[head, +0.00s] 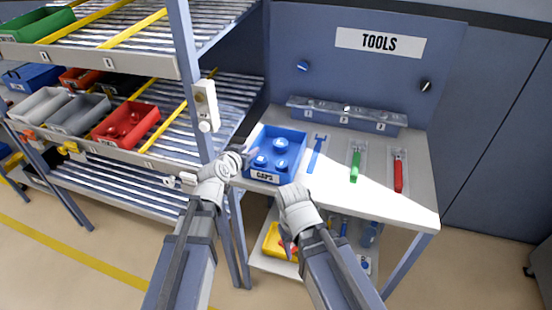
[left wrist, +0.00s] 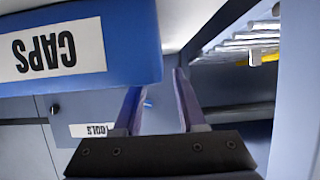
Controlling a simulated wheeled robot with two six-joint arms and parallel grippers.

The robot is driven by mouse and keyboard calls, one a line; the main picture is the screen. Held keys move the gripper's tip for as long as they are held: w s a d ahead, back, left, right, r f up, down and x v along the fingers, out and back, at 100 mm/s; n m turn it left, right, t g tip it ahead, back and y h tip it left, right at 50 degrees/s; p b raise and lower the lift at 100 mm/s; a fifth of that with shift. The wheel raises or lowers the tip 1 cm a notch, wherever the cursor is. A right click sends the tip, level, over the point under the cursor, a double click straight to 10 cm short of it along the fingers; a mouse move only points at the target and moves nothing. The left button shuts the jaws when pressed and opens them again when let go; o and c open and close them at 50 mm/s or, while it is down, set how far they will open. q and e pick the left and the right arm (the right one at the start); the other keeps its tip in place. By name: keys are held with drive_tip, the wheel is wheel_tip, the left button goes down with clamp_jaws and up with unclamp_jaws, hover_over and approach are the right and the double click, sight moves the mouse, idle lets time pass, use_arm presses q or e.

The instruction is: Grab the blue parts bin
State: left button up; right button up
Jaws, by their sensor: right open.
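The blue parts bin (head: 292,166), labelled CAPS, stands on the left part of the white workbench with several blue round caps in it. In the left wrist view its labelled face (left wrist: 130,40) fills the upper left, upside down. My left gripper (head: 243,154) is at the bin's left side. Its two fingers are apart, and it also shows in the left wrist view (left wrist: 158,85). One finger's tip is cut off by the bin's edge, so contact cannot be told. My right gripper (head: 288,243) is low in front of the bench, partly hidden by my arm, and is open.
A shelf post (head: 186,70) with a white box-shaped device (head: 205,105) stands just left of the bin. A blue tool (head: 317,153), a green one (head: 355,165) and a red one (head: 398,172) lie to its right. A yellow bin (head: 272,243) is below the benchtop.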

sight(253, 144)
use_arm(q)
drive_tip(key=b+x, duration=0.1)
drive_tip(key=x, duration=0.3)
drive_tip(key=shift+w, duration=0.4)
drive_tip(key=shift+s, duration=0.1)
drive_tip(key=shift+c, duration=0.5)
clamp_jaws()
idle(0.4)
